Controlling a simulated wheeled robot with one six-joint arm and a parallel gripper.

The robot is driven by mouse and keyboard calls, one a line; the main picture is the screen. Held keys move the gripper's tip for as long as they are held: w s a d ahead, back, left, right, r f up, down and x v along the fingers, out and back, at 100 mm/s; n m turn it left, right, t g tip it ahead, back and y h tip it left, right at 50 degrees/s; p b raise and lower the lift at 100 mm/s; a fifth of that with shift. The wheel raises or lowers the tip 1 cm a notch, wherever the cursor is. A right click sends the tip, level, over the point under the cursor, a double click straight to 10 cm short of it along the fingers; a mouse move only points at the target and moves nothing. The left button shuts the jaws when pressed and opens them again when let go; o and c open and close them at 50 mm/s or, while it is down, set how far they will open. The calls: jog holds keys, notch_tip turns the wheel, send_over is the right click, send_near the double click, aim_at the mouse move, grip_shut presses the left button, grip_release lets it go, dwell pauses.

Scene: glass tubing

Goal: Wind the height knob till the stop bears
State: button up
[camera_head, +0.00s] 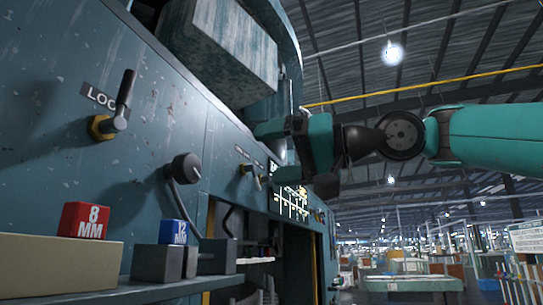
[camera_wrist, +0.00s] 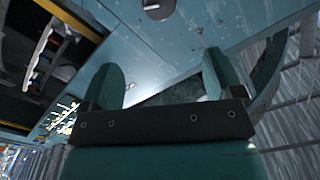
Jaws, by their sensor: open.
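A round black knob (camera_head: 186,168) with a dark cable or arm hanging below it sits on the teal machine panel (camera_head: 150,140). Smaller knobs (camera_head: 246,168) sit further along under tiny labels. I cannot tell which one is the height knob, and no stop can be made out. My gripper (camera_head: 272,152) is out to the right, near the panel's far end. In the wrist view its two teal fingers (camera_wrist: 162,72) are spread, with nothing between them. A round dark knob (camera_wrist: 158,8) shows beyond them at the top edge of that view.
A lever (camera_head: 124,100) on a brass nut stands by a partly hidden "LOC" label. A red "8 MM" block (camera_head: 84,220) and a blue block (camera_head: 172,232) rest at lower left. A heavy block (camera_head: 222,45) overhangs the panel. A lit display (camera_head: 290,200) is below my gripper.

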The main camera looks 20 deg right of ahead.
aim_at(194, 165)
jog(key=shift+w+a, duration=0.1)
jog(key=p+x, duration=0.6)
jog(key=x, duration=1)
jog(key=shift+w+a+r, duration=0.1)
jog(key=shift+a+r, duration=0.05)
jog(key=shift+r, duration=0.05)
jog(key=shift+w+a+f+p, duration=0.15)
jog(key=shift+w+a+p, duration=0.15)
jog(key=shift+a, duration=0.05)
jog(key=c, duration=0.9)
